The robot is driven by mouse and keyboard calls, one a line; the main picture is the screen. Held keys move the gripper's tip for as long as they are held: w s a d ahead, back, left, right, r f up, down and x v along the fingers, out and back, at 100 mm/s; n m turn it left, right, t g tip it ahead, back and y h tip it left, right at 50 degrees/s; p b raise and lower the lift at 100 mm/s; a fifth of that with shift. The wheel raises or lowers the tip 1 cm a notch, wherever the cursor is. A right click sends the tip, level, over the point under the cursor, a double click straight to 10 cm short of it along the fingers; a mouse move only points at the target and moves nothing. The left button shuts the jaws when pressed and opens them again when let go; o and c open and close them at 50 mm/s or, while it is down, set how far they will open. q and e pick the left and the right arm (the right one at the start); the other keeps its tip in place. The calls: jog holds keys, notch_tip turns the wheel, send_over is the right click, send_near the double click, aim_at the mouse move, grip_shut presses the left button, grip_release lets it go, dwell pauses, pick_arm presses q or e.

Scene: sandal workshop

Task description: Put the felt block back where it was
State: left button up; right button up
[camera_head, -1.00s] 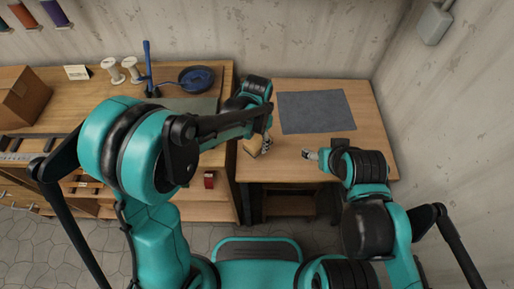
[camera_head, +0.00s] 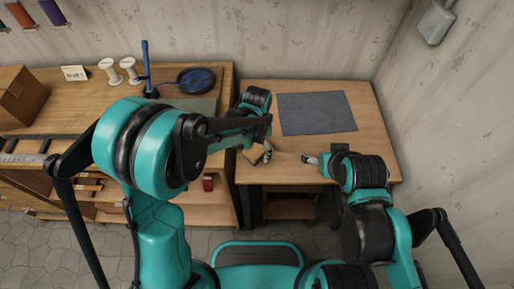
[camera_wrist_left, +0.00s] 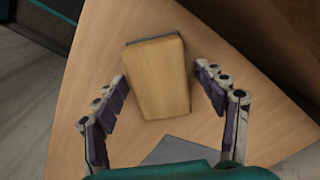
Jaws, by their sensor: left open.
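The felt block (camera_wrist_left: 158,85) is a tan wooden block with a dark edge along one end, which shows in the left wrist view. In the head view the felt block (camera_head: 254,156) is at the left front part of the wooden table, partly hidden by my left gripper (camera_head: 264,151). In the wrist view my left gripper (camera_wrist_left: 161,76) is open, with one finger on each side of the block.
A grey mat (camera_head: 316,113) lies at the back of the wooden table (camera_head: 371,121). Table space between the grippers is clear.

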aim_at(257, 148)
pick_arm(q)
jog(key=shift+r, duration=0.25)
notch_tip(257, 148, up, 12)
jog(key=p, duration=0.5)
jog(key=s+a+r+n+t, duration=0.3)
jog(key=s+a, duration=0.3)
jog(key=a, duration=0.3)
jog(key=s+a+r+n+t, duration=0.4)
jog(key=s+a+n, duration=0.2)
jog(key=a, duration=0.2)
jog(key=shift+a+r, duration=0.2)
jog(key=shift+a, duration=0.15)
